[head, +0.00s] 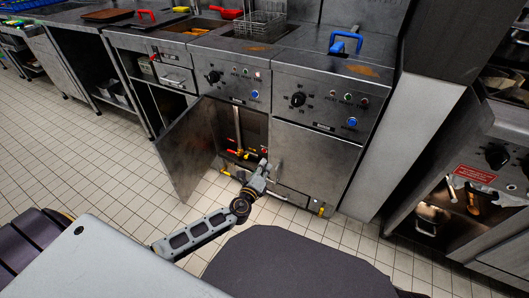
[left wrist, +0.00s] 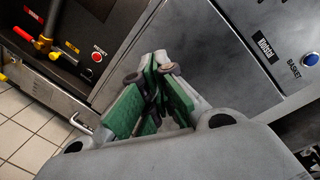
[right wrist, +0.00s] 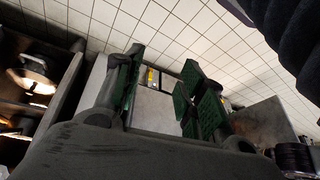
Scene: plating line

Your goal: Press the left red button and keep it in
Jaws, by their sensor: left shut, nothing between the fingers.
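A red button (left wrist: 97,57) with a label reading RESET sits on the dark panel inside the open left fryer cabinet. It shows as a small red dot in the head view (head: 263,152). My left gripper (head: 264,164) is at the right side of the cabinet opening, in front of and just below the button in the head view. In the left wrist view its green-padded fingers (left wrist: 152,82) are shut and empty. The button lies left of their tips, apart from them. My right gripper (right wrist: 160,88) shows only in its wrist view, fingers apart and empty.
The open cabinet door (head: 189,148) stands left of my left arm. Pipes with yellow and red valve handles (head: 238,153) are left of the button. The right fryer's closed door (head: 308,162) is beside the gripper. Tiled floor (head: 110,165) is clear at left.

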